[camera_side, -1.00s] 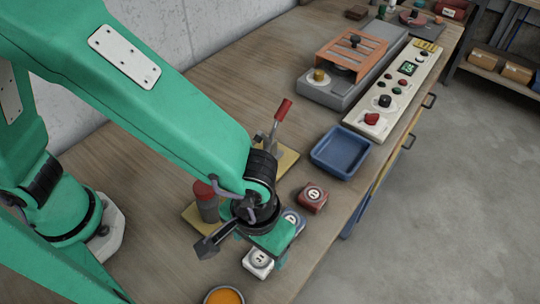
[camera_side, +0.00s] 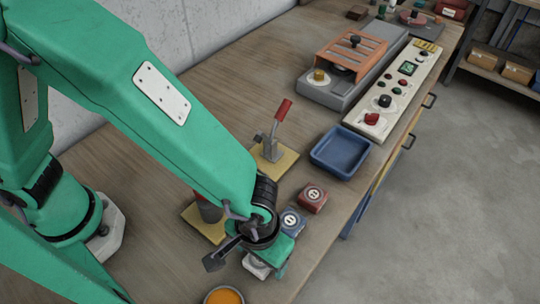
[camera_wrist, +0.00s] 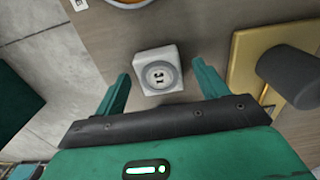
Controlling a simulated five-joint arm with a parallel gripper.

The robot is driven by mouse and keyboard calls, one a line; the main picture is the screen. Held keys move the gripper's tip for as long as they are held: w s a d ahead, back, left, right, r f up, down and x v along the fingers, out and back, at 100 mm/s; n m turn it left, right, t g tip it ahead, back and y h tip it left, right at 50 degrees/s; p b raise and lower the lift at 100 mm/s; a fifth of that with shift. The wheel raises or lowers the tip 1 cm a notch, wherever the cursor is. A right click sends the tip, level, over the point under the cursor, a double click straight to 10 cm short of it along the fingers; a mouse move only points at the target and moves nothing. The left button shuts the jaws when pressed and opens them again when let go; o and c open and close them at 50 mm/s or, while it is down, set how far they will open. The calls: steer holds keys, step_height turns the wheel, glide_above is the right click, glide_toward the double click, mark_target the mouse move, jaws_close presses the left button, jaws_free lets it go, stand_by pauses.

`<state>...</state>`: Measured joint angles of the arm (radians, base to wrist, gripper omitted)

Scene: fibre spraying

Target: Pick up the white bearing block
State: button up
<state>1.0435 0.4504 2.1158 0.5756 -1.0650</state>
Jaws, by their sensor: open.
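The white bearing block (camera_wrist: 159,71) has a grey ring on its top. In the wrist view it sits between and just beyond the two fingertips of my gripper (camera_wrist: 158,77), with clear gaps on both sides. My gripper is open and empty. In the side view my gripper (camera_side: 266,260) hangs over the white bearing block (camera_side: 257,266) and hides most of it.
A blue block (camera_side: 292,222) and a red block (camera_side: 312,199) sit close behind my gripper. A blue tray (camera_side: 340,152) lies farther back. An orange-filled bowl (camera_side: 224,296) is near the front. A yellow plate with a dark cylinder (camera_wrist: 290,75) stands right in the wrist view.

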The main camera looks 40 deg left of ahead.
steer(key=c, duration=1.2)
steer(key=shift+r, duration=0.15)
steer(key=shift+c, duration=0.2)
step_height(320, 180, up, 10)
stand_by(0.4)
